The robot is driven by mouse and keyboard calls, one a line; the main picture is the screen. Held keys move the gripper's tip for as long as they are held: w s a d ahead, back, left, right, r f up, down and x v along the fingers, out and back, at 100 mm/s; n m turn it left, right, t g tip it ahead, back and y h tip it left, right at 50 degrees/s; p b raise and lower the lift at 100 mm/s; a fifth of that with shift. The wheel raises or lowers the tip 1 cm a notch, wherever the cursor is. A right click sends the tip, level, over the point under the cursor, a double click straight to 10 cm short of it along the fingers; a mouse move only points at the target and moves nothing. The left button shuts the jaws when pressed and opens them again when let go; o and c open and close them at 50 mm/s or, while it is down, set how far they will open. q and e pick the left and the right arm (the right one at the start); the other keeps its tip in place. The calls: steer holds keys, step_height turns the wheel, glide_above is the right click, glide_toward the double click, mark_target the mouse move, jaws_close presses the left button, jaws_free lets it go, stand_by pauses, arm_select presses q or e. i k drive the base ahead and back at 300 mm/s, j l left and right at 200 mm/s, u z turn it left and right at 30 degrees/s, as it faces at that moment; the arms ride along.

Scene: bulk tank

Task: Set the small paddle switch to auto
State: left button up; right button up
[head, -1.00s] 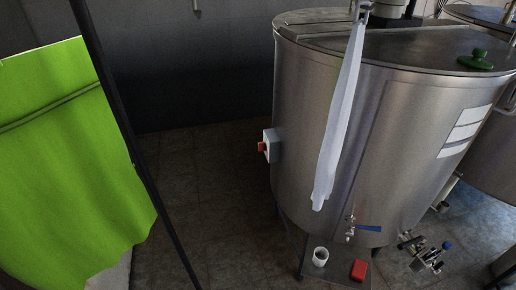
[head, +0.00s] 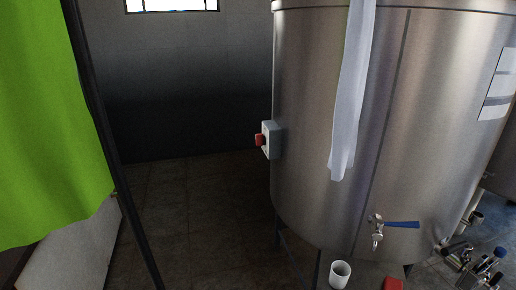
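A small grey-blue control box (head: 273,140) is fixed to the left side of the steel tank (head: 320,100) in the head view. A red knob or button (head: 259,140) sticks out from its left face. I cannot make out a paddle switch or its setting; the box is seen from the side and its face is mostly turned away. Neither of my grippers shows in the head view.
A white cloth (head: 349,110) hangs down the tank's front. A tap with a blue lever (head: 402,224) sits low on the tank, near a white cup (head: 340,272) and a red object (head: 393,284). A dark pole (head: 112,160) and green sheet (head: 45,130) stand left. Floor between is clear.

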mark_target(260, 140)
steer(key=i+j+z, duration=0.1)
steer(key=i+z, duration=0.15)
steer(key=i+j+z, duration=0.25)
steer(key=i, duration=0.2)
steer(key=i+j+z, duration=0.4)
steer(key=j, duration=0.3)
steer(key=i+j+z, duration=0.2)
steer(key=i+j, duration=0.15)
steer(key=j+z, duration=0.15)
steer(key=j, duration=0.8)
steer(key=j+z, duration=0.1)
steer(key=j, duration=0.85)
steer(key=j+z, duration=0.15)
steer(key=j, duration=0.8)
steer(key=i+l, duration=0.25)
steer(key=l, duration=0.15)
steer(key=u, duration=0.05)
